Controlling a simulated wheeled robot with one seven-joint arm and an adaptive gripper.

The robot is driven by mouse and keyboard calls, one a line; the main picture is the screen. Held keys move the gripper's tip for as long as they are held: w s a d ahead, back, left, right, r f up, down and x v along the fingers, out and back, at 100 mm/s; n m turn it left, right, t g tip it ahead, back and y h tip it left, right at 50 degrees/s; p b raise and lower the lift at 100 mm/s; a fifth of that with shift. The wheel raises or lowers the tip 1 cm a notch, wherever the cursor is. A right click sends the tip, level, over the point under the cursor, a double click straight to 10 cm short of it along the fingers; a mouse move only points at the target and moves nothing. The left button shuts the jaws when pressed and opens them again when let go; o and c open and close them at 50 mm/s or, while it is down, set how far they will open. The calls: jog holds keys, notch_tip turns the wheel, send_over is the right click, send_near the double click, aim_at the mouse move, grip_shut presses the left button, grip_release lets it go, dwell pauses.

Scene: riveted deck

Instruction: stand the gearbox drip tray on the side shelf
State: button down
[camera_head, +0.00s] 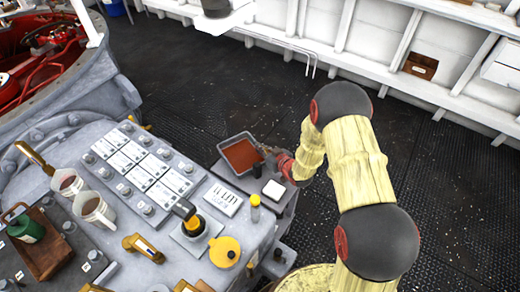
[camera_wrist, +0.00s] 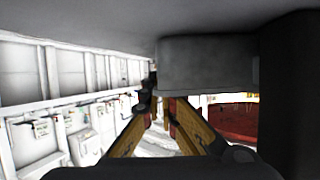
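The gearbox drip tray (camera_head: 241,154) is a grey, shallow rectangular tray with a red-brown inside. In the head view it is at the far right end of the grey machine, over or on the dark side shelf (camera_head: 252,184). I cannot tell whether it touches the shelf. My gripper (camera_head: 266,150) is at the tray's right edge, reaching in from the right. In the wrist view its yellow-brown fingers (camera_wrist: 163,106) run close together at the tips. A grey block beside them hides part of the view, and I cannot tell whether the tray's edge is between the fingers.
A white-topped block (camera_head: 273,190) stands on the shelf near the tray. Dark floor (camera_head: 200,80) lies open behind.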

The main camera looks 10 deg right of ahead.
jog(key=shift+r, duration=0.2)
jog(key=shift+f, duration=0.1)
jog(key=shift+f, duration=0.15)
jog(key=c, duration=2.1)
grip_release()
jog(key=shift+o, duration=0.3)
